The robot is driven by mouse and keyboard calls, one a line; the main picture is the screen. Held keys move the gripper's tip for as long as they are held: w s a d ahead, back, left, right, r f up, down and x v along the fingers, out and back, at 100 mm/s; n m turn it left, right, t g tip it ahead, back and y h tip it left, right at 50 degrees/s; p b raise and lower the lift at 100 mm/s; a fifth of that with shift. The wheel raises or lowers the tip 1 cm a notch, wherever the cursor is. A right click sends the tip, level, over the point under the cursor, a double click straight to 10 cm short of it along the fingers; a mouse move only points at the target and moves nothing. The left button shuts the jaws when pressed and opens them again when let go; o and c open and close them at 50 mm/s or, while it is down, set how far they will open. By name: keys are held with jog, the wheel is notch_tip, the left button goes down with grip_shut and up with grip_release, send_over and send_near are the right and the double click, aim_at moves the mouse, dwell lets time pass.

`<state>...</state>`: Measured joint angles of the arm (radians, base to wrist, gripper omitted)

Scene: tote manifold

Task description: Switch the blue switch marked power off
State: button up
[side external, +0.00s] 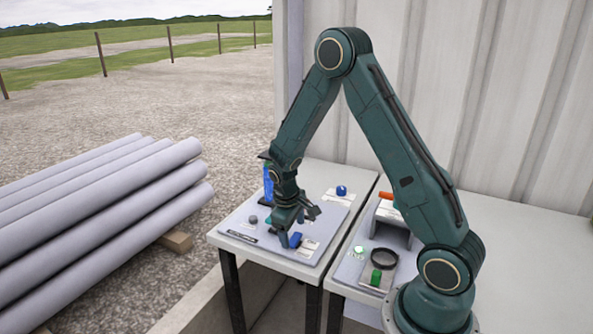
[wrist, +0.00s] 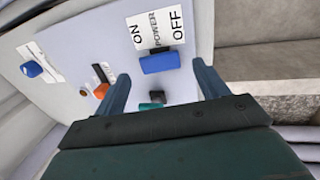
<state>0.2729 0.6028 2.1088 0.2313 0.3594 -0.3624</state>
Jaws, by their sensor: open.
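The blue switch (wrist: 160,63) sits on a pale panel (wrist: 75,25) in the wrist view. A white label (wrist: 153,32) beside it reads ON, POWER and OFF. Whether the switch is tipped to ON or OFF I cannot tell. In the side view the blue switch (side external: 295,239) is near the panel's front edge, right by my gripper (side external: 290,230). In the wrist view my gripper (wrist: 160,80) is open and empty, its fingers on either side of the switch, apparently apart from it. The exact height above the panel is unclear.
An orange part (wrist: 101,91) and a teal part (wrist: 150,106) lie near my fingers. A second table holds a black ring (side external: 384,258) and a green block (side external: 376,278).

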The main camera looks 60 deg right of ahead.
aim_at(289, 251)
jog(key=v, duration=1.1)
jog(key=shift+r, duration=0.2)
jog(key=shift+a+r, duration=0.1)
jog(key=shift+r, duration=0.05)
jog(key=s+a+r+t+y, duration=0.1)
jog(key=s+a+r, duration=0.3)
jog(key=r, duration=0.1)
jog(key=s+a+r+t, duration=0.2)
jog(key=s+a+r, duration=0.1)
jog(key=r, duration=0.3)
jog(key=s+a+r+t, duration=0.1)
jog(key=s+a+r, duration=0.1)
jog(key=s, duration=0.4)
jog(key=s+a+r+t+y, duration=0.1)
jog(key=s+a+r, duration=0.1)
jog(key=s+a, duration=0.2)
jog(key=shift+s+a+t+y, duration=0.3)
jog(key=shift+s, duration=0.8)
